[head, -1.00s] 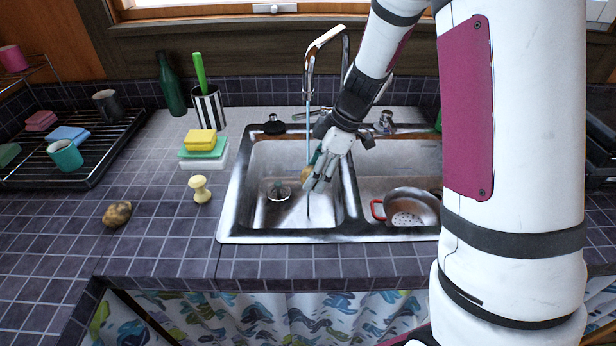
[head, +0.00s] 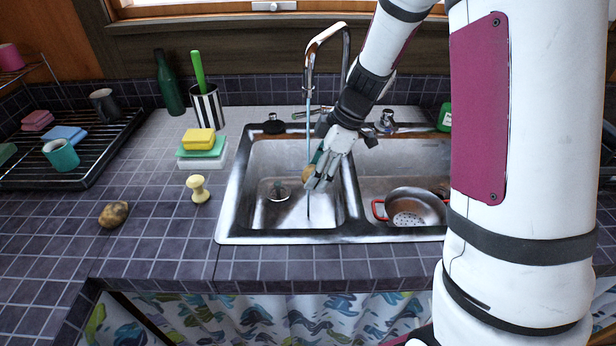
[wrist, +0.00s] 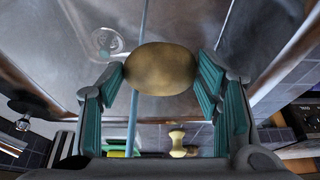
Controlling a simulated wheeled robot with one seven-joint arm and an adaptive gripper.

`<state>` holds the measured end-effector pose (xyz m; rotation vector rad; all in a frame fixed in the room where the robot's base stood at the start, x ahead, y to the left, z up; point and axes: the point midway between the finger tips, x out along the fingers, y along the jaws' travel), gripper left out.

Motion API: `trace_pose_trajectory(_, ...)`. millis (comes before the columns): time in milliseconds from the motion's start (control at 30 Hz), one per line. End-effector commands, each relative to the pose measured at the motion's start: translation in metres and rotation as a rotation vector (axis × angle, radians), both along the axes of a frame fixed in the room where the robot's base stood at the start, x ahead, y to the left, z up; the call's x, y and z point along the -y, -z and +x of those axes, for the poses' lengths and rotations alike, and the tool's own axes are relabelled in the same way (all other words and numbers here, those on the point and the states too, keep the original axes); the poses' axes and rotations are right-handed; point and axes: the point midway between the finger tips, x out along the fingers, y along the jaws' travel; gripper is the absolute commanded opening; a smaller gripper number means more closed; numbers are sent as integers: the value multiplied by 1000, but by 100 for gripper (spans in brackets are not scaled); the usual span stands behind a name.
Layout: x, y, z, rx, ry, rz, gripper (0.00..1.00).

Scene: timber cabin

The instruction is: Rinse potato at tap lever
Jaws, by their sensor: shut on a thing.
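My gripper (head: 321,172) is over the left basin of the steel sink (head: 228,226), its fingers pointing down and left. In the wrist view a brown potato (wrist: 161,69) sits between the teal finger pads of my gripper (wrist: 162,80), held by both. In the head view only a small part of this potato (head: 308,175) shows beside the fingers. A thin blue water stream (head: 308,130) runs down from the tall curved tap (head: 328,38) right by the potato. The tap lever (head: 312,112) is behind the sink, partly hidden by my arm.
A second potato (head: 113,214) and a cream stopper-shaped thing (head: 198,189) are on the tiled counter left of the sink. Stacked sponges (head: 199,141) and a striped cup (head: 208,106) stand farther back. A red-handled colander (head: 412,207) fills part of the right basin.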

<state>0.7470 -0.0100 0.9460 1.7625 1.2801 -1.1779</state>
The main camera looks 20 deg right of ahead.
Motion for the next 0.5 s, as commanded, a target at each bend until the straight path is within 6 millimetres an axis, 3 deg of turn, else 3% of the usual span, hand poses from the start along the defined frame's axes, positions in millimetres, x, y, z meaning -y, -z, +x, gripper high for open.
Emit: trace_pose_trajectory(500,-9,0,1,2,-1,-1,28)
